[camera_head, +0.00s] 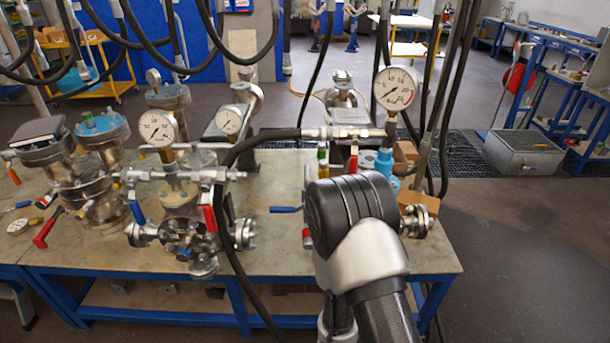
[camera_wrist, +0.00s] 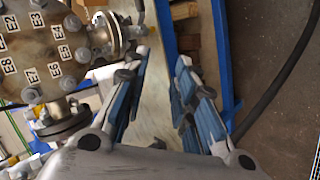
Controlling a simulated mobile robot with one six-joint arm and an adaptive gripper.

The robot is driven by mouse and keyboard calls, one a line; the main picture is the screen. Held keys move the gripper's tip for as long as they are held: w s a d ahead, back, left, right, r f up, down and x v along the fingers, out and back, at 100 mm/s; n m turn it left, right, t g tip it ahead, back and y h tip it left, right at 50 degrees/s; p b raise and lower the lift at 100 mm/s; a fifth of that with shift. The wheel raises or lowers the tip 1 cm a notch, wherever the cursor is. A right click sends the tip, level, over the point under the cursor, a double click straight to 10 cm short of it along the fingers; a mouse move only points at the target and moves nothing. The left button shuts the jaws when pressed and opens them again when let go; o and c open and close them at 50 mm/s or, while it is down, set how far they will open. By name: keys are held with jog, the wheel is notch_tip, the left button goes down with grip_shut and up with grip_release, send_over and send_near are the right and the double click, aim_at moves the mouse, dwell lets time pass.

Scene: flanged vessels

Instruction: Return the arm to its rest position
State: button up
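My gripper (camera_wrist: 158,78) shows in the wrist view with its two blue-padded fingers spread apart. Nothing is between them but a view down to the table's edge. In the head view my arm rises from the bottom right of centre, over the front right of the table. Its dark, rounded joint hides the gripper and whatever lies behind it. In the wrist view a flanged vessel (camera_wrist: 42,60) with a round plate of labels such as E4 and E5 lies left of the fingers, apart from their tips.
The blue-framed worktable (camera_head: 110,255) carries flanged vessels, valves and pressure gauges, including a large gauge (camera_head: 394,88) just behind my arm. Black hoses (camera_head: 228,200) hang down over the table. A grey metal box (camera_head: 522,153) stands on the floor at right.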

jog(key=s+a+r+m+g+y, duration=0.1)
jog(key=a+r+m+y, duration=0.15)
jog(key=r, duration=0.85)
jog(key=s+a+r+m+g+y, duration=0.15)
jog(key=r+m, duration=0.25)
jog(key=r, duration=0.8)
jog(key=s+d+r+m, duration=0.1)
jog(key=s+r, duration=0.2)
jog(key=s, duration=0.4)
jog(key=s+d+r+m+g, duration=0.1)
jog(key=s+d+r+m, duration=0.1)
jog(key=s+r, duration=0.2)
jog(key=s+d+r+m+g, duration=0.1)
jog(key=s+r, duration=0.3)
jog(key=s, duration=0.7)
jog(key=shift+d+r+m, duration=0.2)
jog(key=shift+d+m, duration=0.25)
jog(key=shift+d, duration=0.1)
jog(key=shift+w, duration=0.1)
